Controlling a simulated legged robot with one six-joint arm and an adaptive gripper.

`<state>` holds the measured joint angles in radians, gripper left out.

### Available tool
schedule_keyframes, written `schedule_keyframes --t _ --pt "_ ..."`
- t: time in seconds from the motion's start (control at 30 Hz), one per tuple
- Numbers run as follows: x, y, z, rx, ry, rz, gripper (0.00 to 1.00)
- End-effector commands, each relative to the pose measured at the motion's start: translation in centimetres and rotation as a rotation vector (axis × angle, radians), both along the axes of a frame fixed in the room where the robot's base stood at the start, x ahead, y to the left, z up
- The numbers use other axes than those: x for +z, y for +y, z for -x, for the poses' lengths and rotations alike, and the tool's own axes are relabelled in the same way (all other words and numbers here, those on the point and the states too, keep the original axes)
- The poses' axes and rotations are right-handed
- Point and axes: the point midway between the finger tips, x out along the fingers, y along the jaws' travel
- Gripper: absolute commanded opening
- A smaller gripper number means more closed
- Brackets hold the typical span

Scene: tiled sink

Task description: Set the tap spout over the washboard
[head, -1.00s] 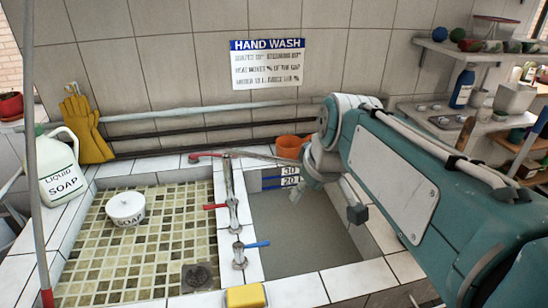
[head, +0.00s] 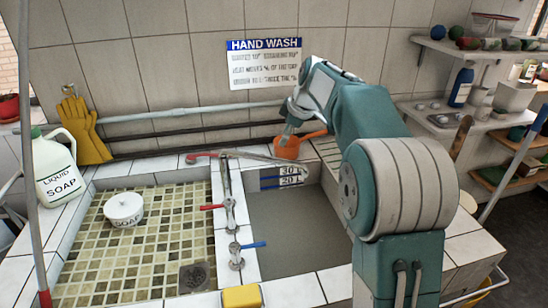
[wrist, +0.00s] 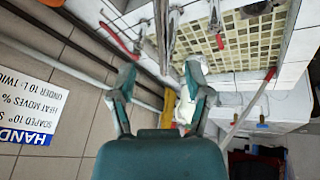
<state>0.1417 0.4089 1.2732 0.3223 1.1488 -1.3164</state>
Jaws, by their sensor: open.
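The tap spout (head: 265,157) is a long thin grey pipe on top of the tap column (head: 227,185). My gripper (head: 287,136) is at the back by the orange pot, above and behind the spout. In the wrist view my gripper (wrist: 160,84) has its fingers spread and nothing between them.
The orange pot (head: 288,150) stands behind the basin, close to my gripper. Red (head: 212,207) and blue (head: 253,244) tap levers stick out of the divider. A white soap tub (head: 124,210) sits in the tiled left basin. A yellow sponge (head: 242,297) lies in front.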

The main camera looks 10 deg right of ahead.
Motion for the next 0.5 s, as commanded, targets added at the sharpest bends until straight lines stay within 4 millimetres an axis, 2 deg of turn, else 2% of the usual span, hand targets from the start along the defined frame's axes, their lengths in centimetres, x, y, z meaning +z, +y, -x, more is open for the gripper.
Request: schedule_keyframes --t 0.5 --pt "-8.0 2.2 -2.9 0.000 0.004 0.000 0.64"
